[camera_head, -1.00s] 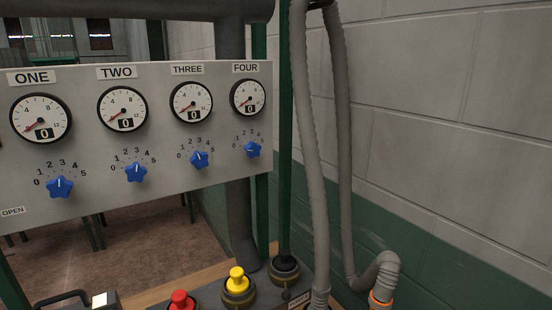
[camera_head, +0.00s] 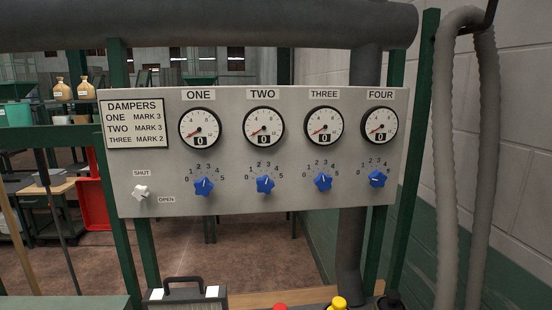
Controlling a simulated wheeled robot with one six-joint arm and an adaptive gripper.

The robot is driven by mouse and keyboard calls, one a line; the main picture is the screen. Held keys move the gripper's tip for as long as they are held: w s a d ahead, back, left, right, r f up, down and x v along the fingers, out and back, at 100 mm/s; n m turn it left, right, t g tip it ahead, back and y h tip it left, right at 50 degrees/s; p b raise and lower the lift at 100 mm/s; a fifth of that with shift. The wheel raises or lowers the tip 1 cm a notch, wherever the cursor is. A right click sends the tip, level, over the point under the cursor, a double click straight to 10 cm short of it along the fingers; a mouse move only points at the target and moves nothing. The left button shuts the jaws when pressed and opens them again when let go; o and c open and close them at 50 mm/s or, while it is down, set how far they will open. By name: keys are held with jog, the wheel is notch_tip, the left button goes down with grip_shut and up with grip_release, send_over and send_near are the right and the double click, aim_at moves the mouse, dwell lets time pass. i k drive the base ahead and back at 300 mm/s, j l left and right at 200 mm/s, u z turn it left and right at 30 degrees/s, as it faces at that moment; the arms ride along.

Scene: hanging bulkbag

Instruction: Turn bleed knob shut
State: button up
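The bleed knob is most likely the white star-shaped knob (camera_head: 141,192) at the lower left of the grey panel (camera_head: 240,205). A SHUT label (camera_head: 142,173) is above it and an OPEN label (camera_head: 167,199) is to its lower right. I cannot tell which way the knob points. Blue damper knobs ONE (camera_head: 204,187), TWO (camera_head: 265,185), THREE (camera_head: 323,182) and FOUR (camera_head: 377,179) sit under round gauges that each show 0. A sign (camera_head: 136,123) reads dampers ONE mark 3, TWO mark 3, THREE mark 2. My gripper is not in view.
Below the panel are a case with a black handle (camera_head: 184,284), a red button (camera_head: 280,307) and a yellow button (camera_head: 339,302). Grey hoses (camera_head: 447,160) hang at the right by the wall. A red bin (camera_head: 94,197) stands behind at the left. Green posts flank the panel.

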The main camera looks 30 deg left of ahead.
aim_at(140, 192)
jog(key=u, duration=1.45)
